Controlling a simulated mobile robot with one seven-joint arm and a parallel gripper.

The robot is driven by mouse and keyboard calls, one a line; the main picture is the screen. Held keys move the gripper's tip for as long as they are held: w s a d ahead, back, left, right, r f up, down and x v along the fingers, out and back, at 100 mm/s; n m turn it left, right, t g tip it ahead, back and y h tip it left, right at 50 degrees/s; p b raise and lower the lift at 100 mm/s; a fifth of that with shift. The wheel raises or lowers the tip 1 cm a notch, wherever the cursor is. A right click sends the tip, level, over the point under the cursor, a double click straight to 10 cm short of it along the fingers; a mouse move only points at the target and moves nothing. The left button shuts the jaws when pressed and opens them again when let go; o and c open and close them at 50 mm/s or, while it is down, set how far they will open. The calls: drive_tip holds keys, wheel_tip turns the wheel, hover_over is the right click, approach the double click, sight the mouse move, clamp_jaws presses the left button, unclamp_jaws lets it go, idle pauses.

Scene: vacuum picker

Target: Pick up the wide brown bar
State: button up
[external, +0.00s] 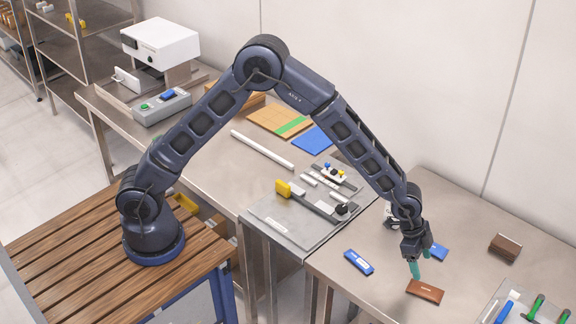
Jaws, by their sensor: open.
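A wide reddish-brown bar (425,292) with a small pale mark lies flat on the right steel table, near its front. My gripper (417,270) points down just behind the bar and slightly to its left, with teal fingers. The jaws are open and nothing shows between them. The fingertips look close above or beside the bar's far edge; I cannot tell whether they touch it. A second, darker brown block (504,247) lies farther right on the same table.
A blue bar (358,262) lies left of my gripper, and another blue piece (438,252) sits right behind it. A tray (500,301) with green-handled and blue tools stands at the right front. The table between the brown bar and the dark block is clear.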

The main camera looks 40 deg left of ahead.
sight(426, 289)
drive_tip(key=x, duration=0.3)
drive_tip(key=shift+d+f, duration=0.1)
drive_tip(key=shift+f, duration=0.1)
drive_tip(key=shift+s+x, duration=0.15)
drive_tip(key=shift+x, duration=1.2)
drive_tip(key=shift+s+x, duration=0.15)
drive_tip(key=shift+x, duration=1.2)
drive_tip(key=c, duration=1.1)
drive_tip(key=shift+r, duration=0.1)
